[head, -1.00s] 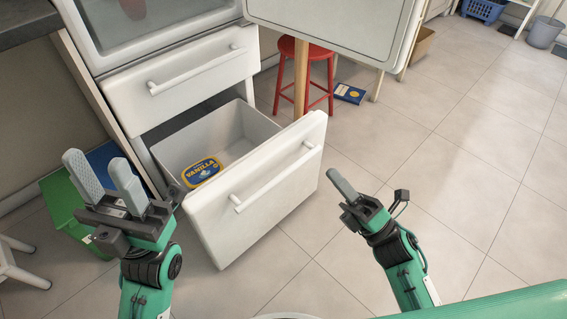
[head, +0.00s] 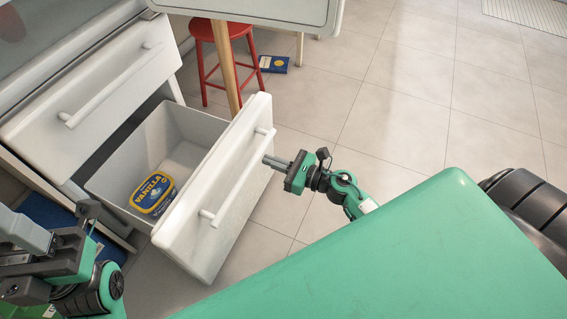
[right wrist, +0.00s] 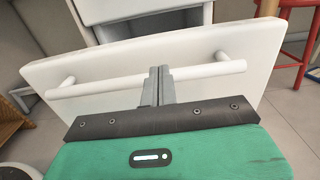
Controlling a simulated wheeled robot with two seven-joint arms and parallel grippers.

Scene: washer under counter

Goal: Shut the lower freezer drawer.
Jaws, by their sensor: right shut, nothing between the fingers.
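The lower freezer drawer (head: 240,200) stands pulled out, its white front with a bar handle (head: 238,178) facing right. A yellow-and-blue vanilla tub (head: 153,193) lies inside. My right gripper (head: 268,160) is shut and empty, its tips pointing at the drawer front near the handle's upper end. In the right wrist view, the shut fingers (right wrist: 158,82) overlap the handle bar (right wrist: 205,71); I cannot tell whether they touch. My left gripper (head: 28,232) is at the left edge beside the drawer, partly cut off; its finger gap is unclear.
The upper drawer (head: 90,90) is shut above the lower one. The floor (head: 400,110) to the right is clear.

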